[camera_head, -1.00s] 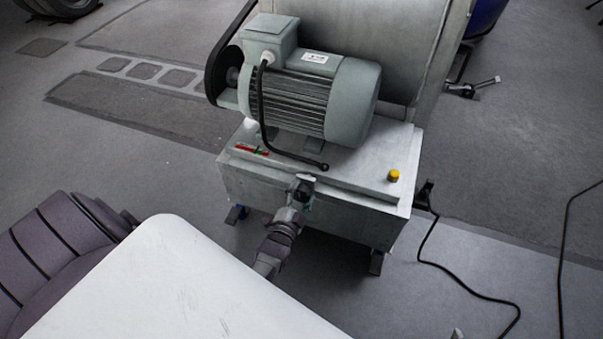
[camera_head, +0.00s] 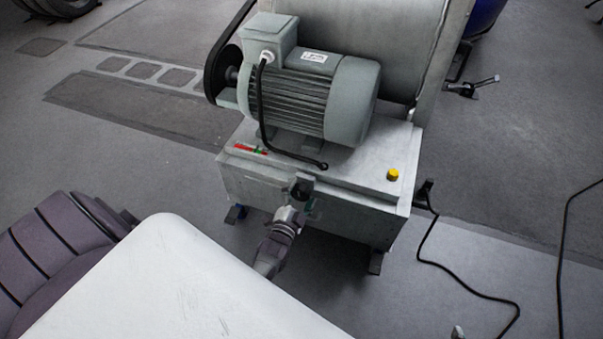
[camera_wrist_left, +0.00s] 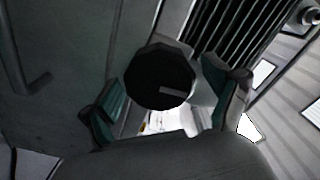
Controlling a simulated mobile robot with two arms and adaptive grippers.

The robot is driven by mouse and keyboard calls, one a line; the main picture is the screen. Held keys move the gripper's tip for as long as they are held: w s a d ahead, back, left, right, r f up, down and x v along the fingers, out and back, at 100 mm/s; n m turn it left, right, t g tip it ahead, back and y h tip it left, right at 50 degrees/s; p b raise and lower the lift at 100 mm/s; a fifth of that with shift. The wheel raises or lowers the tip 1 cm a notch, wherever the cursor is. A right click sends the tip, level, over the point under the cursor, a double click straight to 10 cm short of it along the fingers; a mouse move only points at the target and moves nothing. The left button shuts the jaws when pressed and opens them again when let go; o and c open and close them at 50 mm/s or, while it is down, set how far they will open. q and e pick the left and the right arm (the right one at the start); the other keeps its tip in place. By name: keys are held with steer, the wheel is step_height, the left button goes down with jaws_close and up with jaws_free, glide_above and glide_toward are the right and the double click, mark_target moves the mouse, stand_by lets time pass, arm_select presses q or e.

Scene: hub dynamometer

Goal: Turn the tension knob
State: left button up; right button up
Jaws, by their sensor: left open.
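The tension knob is a dark, faceted round knob (camera_wrist_left: 160,77) with a grey bar mark on its face. In the head view the dark knob (camera_head: 303,181) shows at the front edge of the machine's base box. My left gripper (camera_wrist_left: 165,110) is open, with one teal-padded finger on each side of the knob in the wrist view. I cannot tell whether either finger touches it. In the head view my left gripper (camera_head: 298,208) is at the box front, just below the knob, and its fingers are small and partly dark. My right gripper is not in view.
A grey motor (camera_head: 320,90) sits on the box (camera_head: 370,160), with a black cable running down from it. A yellow button (camera_head: 393,174) and a red-green scale (camera_head: 248,149) are on the box top. A black cable (camera_head: 460,285) lies on the floor at right.

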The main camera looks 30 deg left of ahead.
arm_select(q)
steer(key=v, duration=1.2)
